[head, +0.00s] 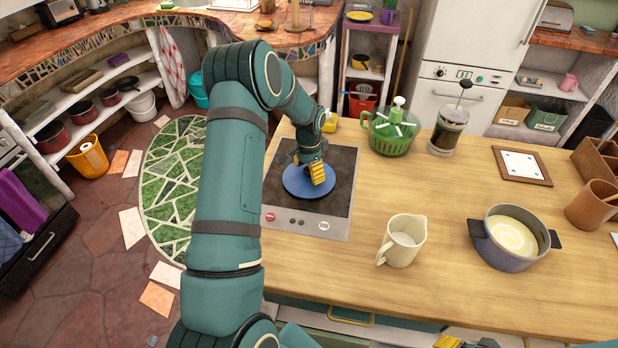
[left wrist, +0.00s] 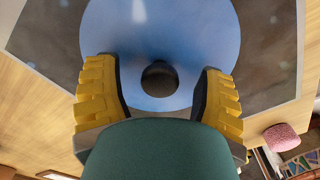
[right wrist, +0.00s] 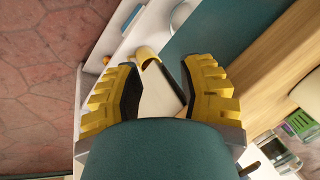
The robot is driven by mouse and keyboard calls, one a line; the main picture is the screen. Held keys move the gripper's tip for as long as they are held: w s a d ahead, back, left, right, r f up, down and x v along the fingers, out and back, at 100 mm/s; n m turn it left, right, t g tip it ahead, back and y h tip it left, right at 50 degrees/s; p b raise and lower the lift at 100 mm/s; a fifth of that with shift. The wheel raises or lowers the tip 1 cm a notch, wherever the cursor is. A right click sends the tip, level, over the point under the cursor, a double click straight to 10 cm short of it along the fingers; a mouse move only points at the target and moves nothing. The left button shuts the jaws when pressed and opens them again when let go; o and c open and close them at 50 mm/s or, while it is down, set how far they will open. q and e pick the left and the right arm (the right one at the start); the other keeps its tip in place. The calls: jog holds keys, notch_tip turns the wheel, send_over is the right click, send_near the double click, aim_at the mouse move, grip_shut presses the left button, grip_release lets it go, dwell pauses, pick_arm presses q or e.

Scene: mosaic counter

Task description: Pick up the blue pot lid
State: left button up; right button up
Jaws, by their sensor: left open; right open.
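The blue pot lid (head: 299,184) lies flat on the dark cooktop (head: 336,206) on the counter. In the left wrist view the lid (left wrist: 195,40) fills the middle, with its round dark knob (left wrist: 159,79) between my left fingers. My left gripper (head: 318,176) is over the lid, and it is open with its yellow fingers on either side of the knob (left wrist: 160,90); I see a gap on each side. My right gripper (right wrist: 158,85) is open and empty beside the counter's front, near a drawer handle, and only its tip shows at the head view's bottom edge (head: 450,342).
A blue pot (head: 488,254) with creamy contents stands on the right of the counter. A cream jug (head: 403,242) stands between it and the cooktop. The counter's front middle is clear.

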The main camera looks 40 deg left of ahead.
pick_arm(q)
grip_shut()
